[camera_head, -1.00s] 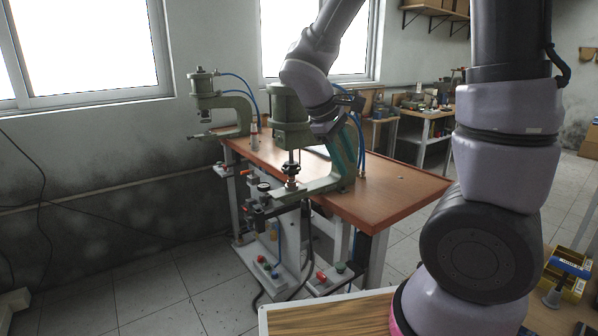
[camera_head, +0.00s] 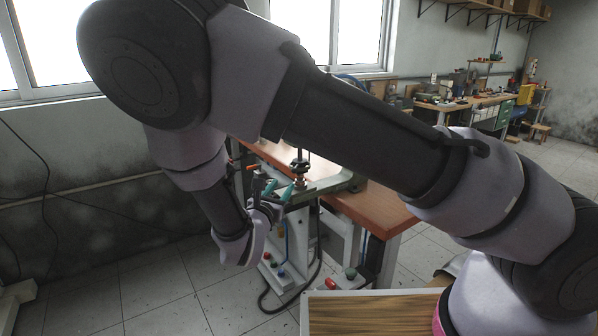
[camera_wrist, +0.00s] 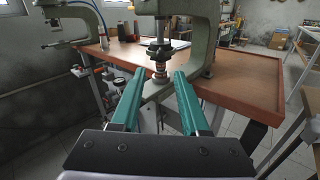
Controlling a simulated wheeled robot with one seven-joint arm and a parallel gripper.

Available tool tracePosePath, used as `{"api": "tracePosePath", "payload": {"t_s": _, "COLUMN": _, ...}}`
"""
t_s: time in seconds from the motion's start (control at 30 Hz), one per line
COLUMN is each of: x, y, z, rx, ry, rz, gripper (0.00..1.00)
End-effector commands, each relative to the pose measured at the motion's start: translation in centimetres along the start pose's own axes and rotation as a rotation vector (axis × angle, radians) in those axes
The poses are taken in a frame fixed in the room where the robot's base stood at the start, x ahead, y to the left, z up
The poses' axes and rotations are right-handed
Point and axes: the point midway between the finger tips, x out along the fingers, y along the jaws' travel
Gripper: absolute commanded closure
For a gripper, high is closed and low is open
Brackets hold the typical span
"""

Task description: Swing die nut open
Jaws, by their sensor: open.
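The near green press (camera_wrist: 205,40) stands on the orange-topped bench. Its vertical ram carries a dark star-shaped nut (camera_wrist: 158,50), with a copper-coloured piece (camera_wrist: 160,70) below it over the press base. I take this nut to be the die nut; in the head view it also shows (camera_head: 299,164). My gripper (camera_wrist: 157,80) is open, with its two teal fingers pointing at the ram from the front, one to each side of it in the picture. The fingers appear short of the nut and a little below it. In the head view my gripper (camera_head: 279,190) is beside the press base, and my arm hides much of the press.
A second green press (camera_wrist: 70,15) stands at the left of the bench (camera_wrist: 245,80). A wood-topped table (camera_head: 370,315) is close in front. Open floor lies at the left.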

Motion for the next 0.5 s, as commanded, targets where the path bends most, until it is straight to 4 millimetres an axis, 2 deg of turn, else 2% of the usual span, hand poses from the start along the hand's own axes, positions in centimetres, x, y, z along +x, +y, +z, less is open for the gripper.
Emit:
{"api": "tracePosePath", "payload": {"t_s": 0.17, "x": 2.4, "y": -0.1, "z": 0.0, "rx": -0.002, "ry": -0.001, "rz": -0.003, "gripper": 0.55}}
{"api": "tracePosePath", "payload": {"t_s": 0.5, "x": 8.5, "y": -0.1, "z": 0.0, "rx": 0.000, "ry": 0.000, "rz": -0.004, "gripper": 0.55}}
